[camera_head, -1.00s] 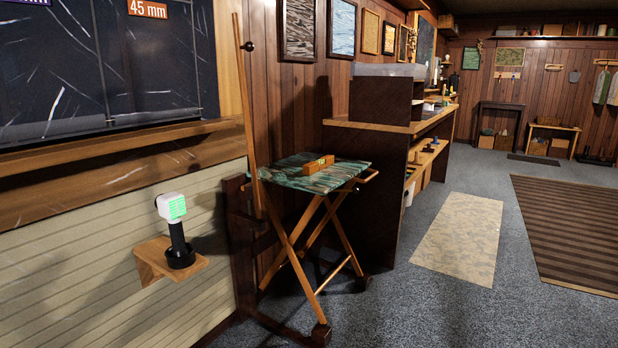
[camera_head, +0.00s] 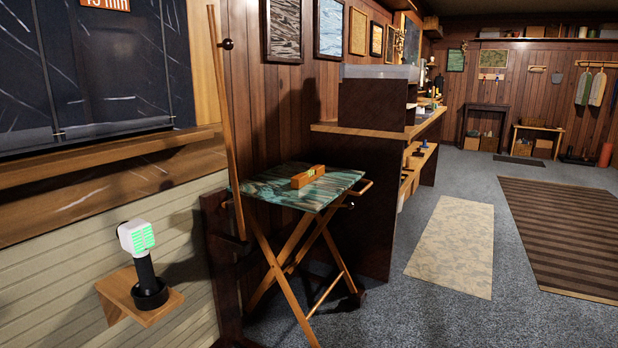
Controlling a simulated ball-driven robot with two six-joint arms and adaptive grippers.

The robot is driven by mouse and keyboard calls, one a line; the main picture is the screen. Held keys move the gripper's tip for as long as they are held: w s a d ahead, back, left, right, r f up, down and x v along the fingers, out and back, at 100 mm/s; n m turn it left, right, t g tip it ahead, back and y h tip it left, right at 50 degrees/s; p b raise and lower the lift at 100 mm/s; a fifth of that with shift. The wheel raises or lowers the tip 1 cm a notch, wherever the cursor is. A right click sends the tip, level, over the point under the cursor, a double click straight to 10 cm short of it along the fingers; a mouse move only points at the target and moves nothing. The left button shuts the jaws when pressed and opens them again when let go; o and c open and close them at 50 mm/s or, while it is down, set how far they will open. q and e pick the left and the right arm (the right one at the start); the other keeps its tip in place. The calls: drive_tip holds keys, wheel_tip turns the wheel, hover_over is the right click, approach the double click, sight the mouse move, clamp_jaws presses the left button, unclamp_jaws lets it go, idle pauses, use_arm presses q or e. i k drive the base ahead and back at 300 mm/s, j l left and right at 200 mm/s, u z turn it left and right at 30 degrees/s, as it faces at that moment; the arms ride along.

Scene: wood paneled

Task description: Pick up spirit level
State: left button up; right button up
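The spirit level (camera_head: 308,177) is a short orange-brown wooden block with a small yellow-green vial on top. It lies flat on a small folding table (camera_head: 268,187) with a teal and brown streaked top and crossed wooden legs. Nothing covers it. Neither of my grippers shows in the head view.
A dark wood workbench (camera_head: 350,200) stands just behind and right of the folding table. A wall shelf (camera_head: 118,290) at lower left holds a white and black device (camera_head: 140,240) with a green face. A tall wooden pole (camera_head: 225,110) leans at the table's left. Carpet with a beige mat (camera_head: 455,245) is open at right.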

sight(300, 180)
drive_tip(key=i+u, duration=0.45)
drive_tip(key=i, duration=1)
